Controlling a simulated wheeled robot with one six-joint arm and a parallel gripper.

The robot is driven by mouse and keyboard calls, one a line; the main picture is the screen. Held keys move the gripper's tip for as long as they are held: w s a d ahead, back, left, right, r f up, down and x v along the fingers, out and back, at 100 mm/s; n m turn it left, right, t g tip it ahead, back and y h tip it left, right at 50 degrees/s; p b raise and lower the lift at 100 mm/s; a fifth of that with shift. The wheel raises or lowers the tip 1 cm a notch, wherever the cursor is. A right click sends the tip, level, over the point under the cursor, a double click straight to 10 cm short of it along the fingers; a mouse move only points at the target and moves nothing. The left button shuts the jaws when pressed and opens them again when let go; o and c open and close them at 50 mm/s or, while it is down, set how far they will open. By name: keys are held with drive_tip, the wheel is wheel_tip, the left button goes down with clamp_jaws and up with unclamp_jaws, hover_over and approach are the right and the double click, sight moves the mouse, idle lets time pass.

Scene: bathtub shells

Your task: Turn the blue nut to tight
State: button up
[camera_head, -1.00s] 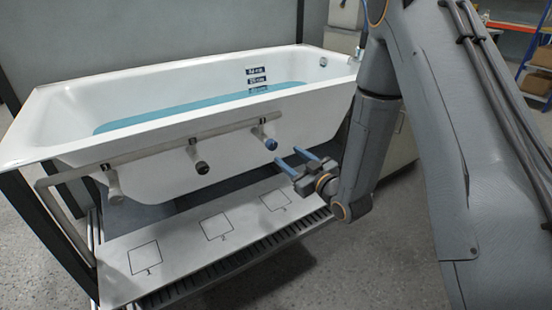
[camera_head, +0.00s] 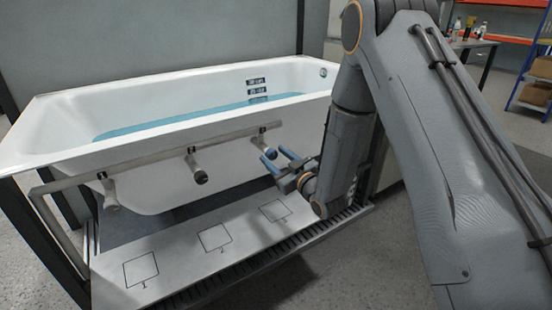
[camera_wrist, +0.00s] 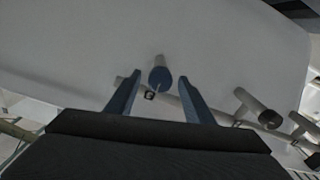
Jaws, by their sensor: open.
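The blue nut (camera_head: 270,153) is on the end of the rightmost stub pipe on the rail along the tub's side. In the wrist view the blue nut (camera_wrist: 160,78) lies between and a little ahead of the two finger tips. My gripper (camera_head: 274,160) is open, its blue fingers pointing at the nut from the right and front. In the wrist view my gripper (camera_wrist: 158,82) has one finger on each side of the nut, with gaps, and holds nothing. A small dark square mark (camera_wrist: 149,95) shows beside the nut.
A dark-ended stub pipe (camera_head: 199,176) and a pale one (camera_head: 111,196) stand to the left on the rail (camera_head: 150,158). The white bathtub (camera_head: 60,110) with blue water is behind. A white board (camera_head: 180,262) with numbered squares lies below. Grey floor is open in front.

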drive_tip(key=c, duration=1.1)
drive_tip(key=shift+o, duration=0.3)
